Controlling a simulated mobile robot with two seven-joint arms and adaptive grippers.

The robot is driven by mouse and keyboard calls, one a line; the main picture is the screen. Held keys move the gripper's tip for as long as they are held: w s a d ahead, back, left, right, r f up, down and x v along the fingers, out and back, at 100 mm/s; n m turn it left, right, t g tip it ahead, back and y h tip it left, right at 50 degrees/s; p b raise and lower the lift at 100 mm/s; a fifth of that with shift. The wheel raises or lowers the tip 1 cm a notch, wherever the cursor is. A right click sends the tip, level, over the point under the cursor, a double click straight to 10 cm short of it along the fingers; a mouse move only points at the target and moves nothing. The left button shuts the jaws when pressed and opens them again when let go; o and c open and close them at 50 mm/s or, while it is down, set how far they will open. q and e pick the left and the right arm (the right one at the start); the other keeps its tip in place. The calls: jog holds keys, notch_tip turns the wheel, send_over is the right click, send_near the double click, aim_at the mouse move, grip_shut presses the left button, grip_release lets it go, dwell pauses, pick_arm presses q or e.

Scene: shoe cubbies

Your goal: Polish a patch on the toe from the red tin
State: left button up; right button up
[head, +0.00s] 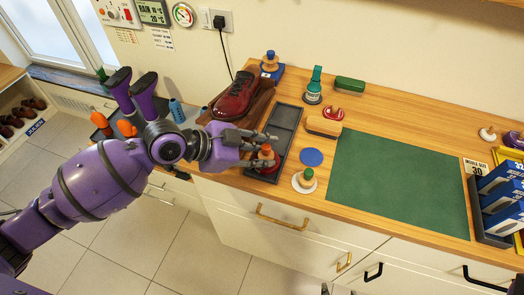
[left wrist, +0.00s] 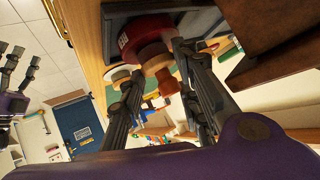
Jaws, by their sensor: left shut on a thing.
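The dark red shoe (head: 236,97) rests on a brown wooden stand at the back of the counter, left of the grey tray. The red tin (head: 262,170) sits at the front end of the tray; it also shows in the left wrist view (left wrist: 136,34). My left gripper (head: 268,150) is shut on the orange-knobbed dauber (head: 266,153), which is upright at the tin. The dauber's knob and tan body show between the fingers in the left wrist view (left wrist: 163,80). Its bottom contact is partly hidden. My right gripper (left wrist: 18,55) is open and empty at the left wrist view's edge.
Grey tray (head: 285,122) has a bare back part. A green-knobbed dauber (head: 305,178), blue disc (head: 311,157) and wooden brush (head: 324,127) lie to its right. The green mat (head: 400,180) is clear. Blue boxes (head: 500,185) stand at far right.

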aim_at(262, 157)
pick_arm(q)
jog(key=shift+w+r+p, duration=0.1)
jog(key=shift+r+p, duration=1.3)
jog(key=shift+r, duration=2.05)
jog(key=shift+f, duration=0.1)
pick_arm(e)
jog(key=w+r+t, duration=0.1)
jog(key=w+r, duration=0.2)
jog(key=r, duration=0.2)
jog(key=shift+w, duration=0.4)
jog(key=shift+r, duration=0.1)
